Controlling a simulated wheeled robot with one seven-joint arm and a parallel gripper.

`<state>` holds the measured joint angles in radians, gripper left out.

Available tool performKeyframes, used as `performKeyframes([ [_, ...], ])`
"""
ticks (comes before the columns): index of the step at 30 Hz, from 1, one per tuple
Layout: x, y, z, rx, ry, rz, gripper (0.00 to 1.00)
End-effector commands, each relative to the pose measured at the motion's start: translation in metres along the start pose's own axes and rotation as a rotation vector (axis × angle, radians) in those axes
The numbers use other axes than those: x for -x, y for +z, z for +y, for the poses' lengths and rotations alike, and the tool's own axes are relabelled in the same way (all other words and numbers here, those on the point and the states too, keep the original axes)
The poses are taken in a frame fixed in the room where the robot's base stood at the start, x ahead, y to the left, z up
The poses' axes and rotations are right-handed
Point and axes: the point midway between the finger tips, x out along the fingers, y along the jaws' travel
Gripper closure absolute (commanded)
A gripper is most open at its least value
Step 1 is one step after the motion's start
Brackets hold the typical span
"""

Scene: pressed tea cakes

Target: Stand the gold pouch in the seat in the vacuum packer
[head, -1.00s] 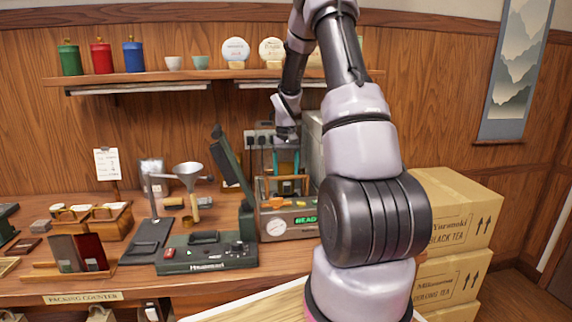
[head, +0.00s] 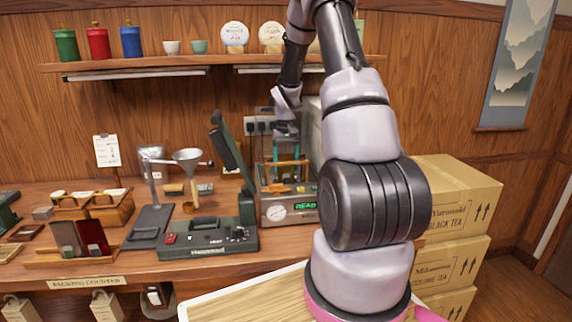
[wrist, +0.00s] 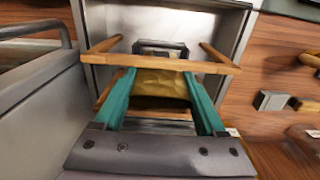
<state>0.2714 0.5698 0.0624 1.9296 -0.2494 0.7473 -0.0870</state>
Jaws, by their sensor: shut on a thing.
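The vacuum packer (head: 290,209) stands at the back of the counter, a grey box with a round gauge and a lit green display. My gripper (head: 287,172) is over it, pointing down, with teal fingers. In the wrist view my gripper (wrist: 159,78) is shut on the gold pouch (wrist: 162,90), which sits between the two fingers. A wooden rail frame (wrist: 110,58) surrounds the fingers and pouch. The pouch's lower end and the seat beneath it are hidden, so I cannot tell whether they touch. In the head view I cannot make out the pouch clearly.
A dark green sealer (head: 208,240) with a raised lid stands left of the packer. A funnel on a stand (head: 187,160) is behind it. Grey metal walls (wrist: 30,110) lie close on the left in the wrist view. Cartons (head: 452,205) are stacked at right.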

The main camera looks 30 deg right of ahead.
Motion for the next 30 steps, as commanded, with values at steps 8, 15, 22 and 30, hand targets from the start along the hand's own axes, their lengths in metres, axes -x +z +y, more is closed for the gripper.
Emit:
performKeyframes([
  [8,-0.003,0.001,0.000,0.000,0.000,-0.001,1.00],
  [15,-0.003,0.001,0.000,0.000,0.000,0.000,0.00],
  [22,-0.001,0.001,0.000,0.000,0.000,0.000,0.00],
  [30,0.041,-0.001,0.000,-0.001,0.000,0.005,0.00],
])
